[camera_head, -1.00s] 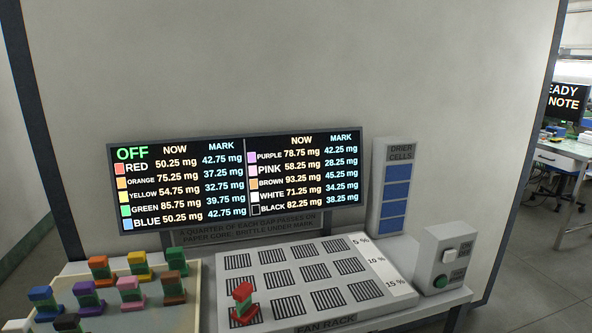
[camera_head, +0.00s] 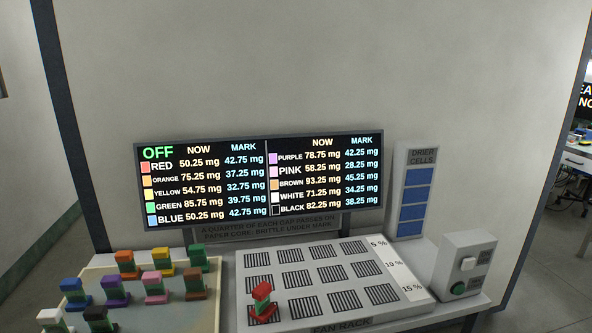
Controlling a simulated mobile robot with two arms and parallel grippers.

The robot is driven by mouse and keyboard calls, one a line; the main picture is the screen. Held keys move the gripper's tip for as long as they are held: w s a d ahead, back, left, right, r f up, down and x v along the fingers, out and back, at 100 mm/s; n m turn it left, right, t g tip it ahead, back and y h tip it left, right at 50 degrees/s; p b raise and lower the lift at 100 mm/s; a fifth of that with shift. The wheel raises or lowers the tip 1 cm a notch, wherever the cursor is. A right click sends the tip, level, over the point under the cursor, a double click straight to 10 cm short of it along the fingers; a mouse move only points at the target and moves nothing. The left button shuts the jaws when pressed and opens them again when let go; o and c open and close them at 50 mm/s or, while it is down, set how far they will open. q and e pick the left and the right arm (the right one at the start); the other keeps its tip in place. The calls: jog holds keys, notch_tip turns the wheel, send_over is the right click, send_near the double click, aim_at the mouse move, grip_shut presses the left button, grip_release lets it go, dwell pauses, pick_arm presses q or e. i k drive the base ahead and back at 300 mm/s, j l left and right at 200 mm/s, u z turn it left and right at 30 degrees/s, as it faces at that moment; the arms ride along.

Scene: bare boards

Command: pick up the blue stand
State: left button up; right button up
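The blue stand (camera_head: 74,292) sits upright at the left side of the cream tray (camera_head: 208,318), with a blue block on top, a green middle and a blue base. A purple stand is to its right, and white and black stands are just below it. Neither of my grippers shows in the head view.
The tray also holds several other coloured stands. A red stand (camera_head: 262,300) is on the fan rack (camera_head: 310,262), on a front-left grille.

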aim_at(72, 287)
jog(key=u, duration=1.5)
jog(key=z, duration=0.5)
jog(key=i+j+z, duration=0.25)
jog(key=j+z, duration=0.2)
jog(key=j, duration=0.15)
jog(key=i+j+z, duration=0.1)
jog(key=j+z, duration=0.15)
jog(key=i+j+z, duration=0.2)
jog(key=j, duration=0.2)
jog(key=k, duration=0.1)
